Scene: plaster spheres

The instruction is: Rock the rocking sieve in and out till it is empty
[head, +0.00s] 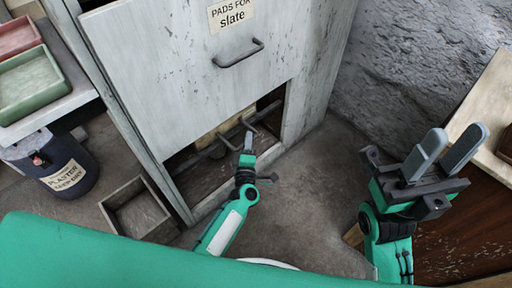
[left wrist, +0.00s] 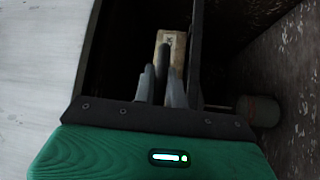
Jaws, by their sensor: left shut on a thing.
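The rocking sieve shows in part in the low opening of the grey cabinet (head: 180,80), as a pale wooden edge (head: 222,128) with a dark metal handle. My left gripper (head: 248,140) reaches into this opening and is shut on the handle. In the left wrist view, the fingers (left wrist: 161,85) close around a dark bar, with a pale wooden piece (left wrist: 172,42) beyond. The inside of the sieve is hidden by the cabinet front, so I cannot tell what it holds. My right gripper (head: 457,133) is raised at the right, open and empty.
A drawer handle (head: 238,54) is on the cabinet front above the opening. A bare open box (head: 138,215) and a dark plaster bin (head: 68,172) stand on the floor at left. Green and red trays (head: 28,85) lie on a bench. A rough wall is at right.

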